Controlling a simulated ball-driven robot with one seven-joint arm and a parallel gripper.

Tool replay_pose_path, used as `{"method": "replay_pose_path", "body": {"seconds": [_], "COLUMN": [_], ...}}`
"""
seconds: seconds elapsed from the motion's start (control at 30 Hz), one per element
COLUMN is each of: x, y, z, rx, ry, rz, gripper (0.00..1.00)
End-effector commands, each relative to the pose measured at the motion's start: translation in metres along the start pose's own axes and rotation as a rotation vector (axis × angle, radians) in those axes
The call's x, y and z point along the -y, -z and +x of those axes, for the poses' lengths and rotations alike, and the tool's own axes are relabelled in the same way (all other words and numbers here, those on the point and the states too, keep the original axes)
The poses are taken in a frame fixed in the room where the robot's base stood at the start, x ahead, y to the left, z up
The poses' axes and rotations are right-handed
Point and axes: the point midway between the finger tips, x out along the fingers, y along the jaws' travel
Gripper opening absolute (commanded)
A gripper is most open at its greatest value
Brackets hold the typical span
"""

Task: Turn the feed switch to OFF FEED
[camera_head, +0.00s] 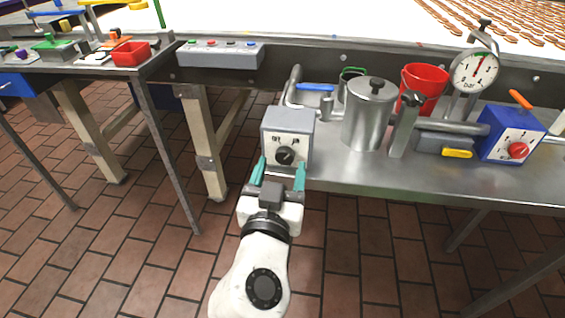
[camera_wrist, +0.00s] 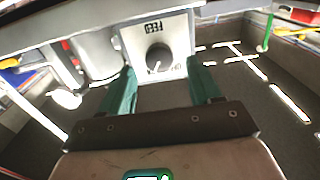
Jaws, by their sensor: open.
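The feed switch is a grey box (camera_head: 289,130) with a white face and a black round knob (camera_head: 285,156), at the left end of the steel bench. In the wrist view the box face (camera_wrist: 176,45) reads FEED upside down, and its knob (camera_wrist: 158,57) carries a pale pointer line. The setting words are too small to read. My gripper (camera_head: 280,172) is open in front of the box, its teal fingers spread to either side of the knob. In the wrist view the fingers (camera_wrist: 163,85) stand apart with nothing between them; I cannot tell whether they touch the box.
Right of the box stand a steel canister (camera_head: 368,118), a red cup (camera_head: 423,85), a pressure gauge (camera_head: 474,70) and a blue box with a red knob (camera_head: 516,145). A grey button panel (camera_head: 219,55) is behind left. The brick floor (camera_head: 130,235) in front is open.

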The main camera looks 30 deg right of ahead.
Motion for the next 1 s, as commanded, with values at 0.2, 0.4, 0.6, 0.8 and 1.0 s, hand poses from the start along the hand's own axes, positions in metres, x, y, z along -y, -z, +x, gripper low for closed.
{"method": "replay_pose_path", "body": {"seconds": [0.2, 0.4, 0.6, 0.8, 1.0], "x": [0.0, 0.0, 0.0, 0.0, 0.0], "y": [0.0, 0.0, 0.0, 0.0, 0.0], "z": [0.021, 0.025, 0.025, 0.025, 0.025], "rx": [0.0, 0.001, 0.001, 0.001, 0.001], "ry": [0.0, 0.0, 0.0, 0.0, 0.0], "rz": [0.0, 0.0, -0.001, -0.001, -0.001], "gripper": [0.63, 0.63, 0.58, 0.39, 0.2]}}
